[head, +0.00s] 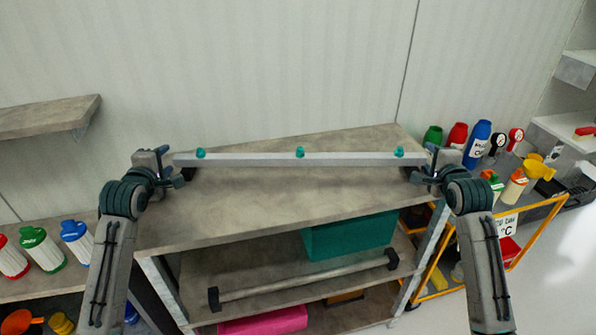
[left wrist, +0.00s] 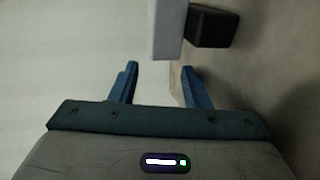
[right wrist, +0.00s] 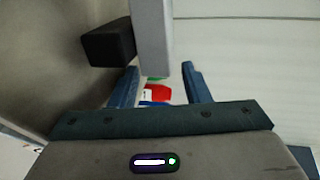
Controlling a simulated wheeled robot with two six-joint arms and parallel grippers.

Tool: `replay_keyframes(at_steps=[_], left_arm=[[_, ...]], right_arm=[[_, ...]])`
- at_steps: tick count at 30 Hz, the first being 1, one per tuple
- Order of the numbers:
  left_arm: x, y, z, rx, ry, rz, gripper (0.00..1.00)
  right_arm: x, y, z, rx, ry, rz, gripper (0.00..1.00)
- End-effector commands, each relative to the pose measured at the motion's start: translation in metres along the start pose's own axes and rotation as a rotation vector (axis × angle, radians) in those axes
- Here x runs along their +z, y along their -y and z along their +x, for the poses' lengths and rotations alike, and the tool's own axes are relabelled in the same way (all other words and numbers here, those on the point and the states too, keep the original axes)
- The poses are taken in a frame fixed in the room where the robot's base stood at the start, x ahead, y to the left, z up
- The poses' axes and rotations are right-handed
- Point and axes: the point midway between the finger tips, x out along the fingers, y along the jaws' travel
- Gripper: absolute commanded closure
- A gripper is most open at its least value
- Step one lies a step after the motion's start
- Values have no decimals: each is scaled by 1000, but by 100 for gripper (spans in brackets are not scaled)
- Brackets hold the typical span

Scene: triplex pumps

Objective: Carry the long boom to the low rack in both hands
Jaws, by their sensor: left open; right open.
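The long boom (head: 290,159) is a pale grey bar with three teal knobs on top. It lies across the worktop (head: 270,205), with a dark block under each end. My left gripper (head: 172,168) is open at its left end; in the left wrist view the boom's end (left wrist: 168,30) is just ahead of the fingertips (left wrist: 158,75). My right gripper (head: 424,168) is open at the right end; in the right wrist view that end (right wrist: 153,35) reaches about level with the fingertips (right wrist: 160,75). A grey bar with dark ends (head: 305,280) lies on the shelf below; I cannot tell whether it is the low rack.
A teal box (head: 345,238) stands on the shelf under the worktop, and a pink box (head: 262,321) is lower. An orange-framed cart (head: 540,222) with bottles stands right. Coloured canisters (head: 42,248) stand left. A wall shelf (head: 45,115) juts out at upper left.

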Motion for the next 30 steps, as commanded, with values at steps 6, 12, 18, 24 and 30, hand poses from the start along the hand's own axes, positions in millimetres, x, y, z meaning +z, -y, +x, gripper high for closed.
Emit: replay_keyframes(at_steps=[6, 12, 18, 24, 30], left_arm=[[3, -1, -36, 4, 0, 5, 57], [5, -6, -66, 13, 1, 6, 57], [6, -8, -80, 15, 1, 5, 57], [6, -8, -82, 16, 1, 5, 57], [6, -9, -82, 17, 2, 5, 57]], right_arm=[[0, -4, 1, 7, 1, 3, 57], [0, -5, 1, 11, 0, 3, 57], [0, -6, 0, 13, 0, 2, 57], [0, -6, -18, 11, 0, 0, 57], [1, -2, -51, 5, 0, -1, 57]])
